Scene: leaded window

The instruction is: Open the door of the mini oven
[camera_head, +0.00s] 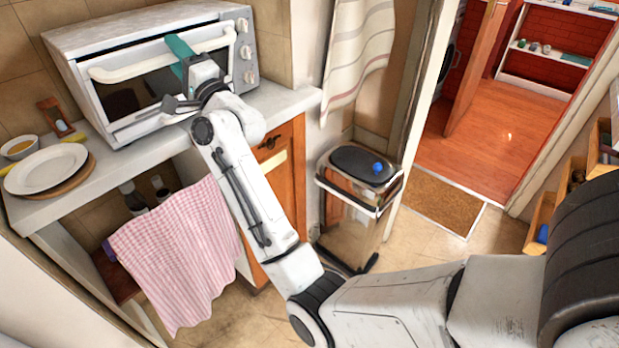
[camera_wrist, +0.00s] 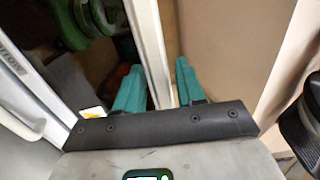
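The white mini oven (camera_head: 110,40) stands on the counter at the upper left of the head view. Its door has a dark window (camera_head: 135,92) and a long white handle (camera_head: 122,71) across the top; the door looks shut. My gripper (camera_head: 178,52) is at the right half of the handle, its teal fingers reaching up across it. In the wrist view, the teal fingers of my gripper (camera_wrist: 160,88) are apart. A white bar (camera_wrist: 150,45), seemingly the handle, runs between them, with a gap to the right finger. Whether either finger touches it I cannot tell.
Knobs (camera_head: 247,52) line the oven's right side. A white plate (camera_head: 45,168), a bowl (camera_head: 19,147) and an hourglass (camera_head: 56,117) stand left of it. A checked cloth (camera_head: 180,250) hangs below. A bin (camera_head: 360,180) stands to the right; open floor (camera_head: 480,140) lies beyond the doorway.

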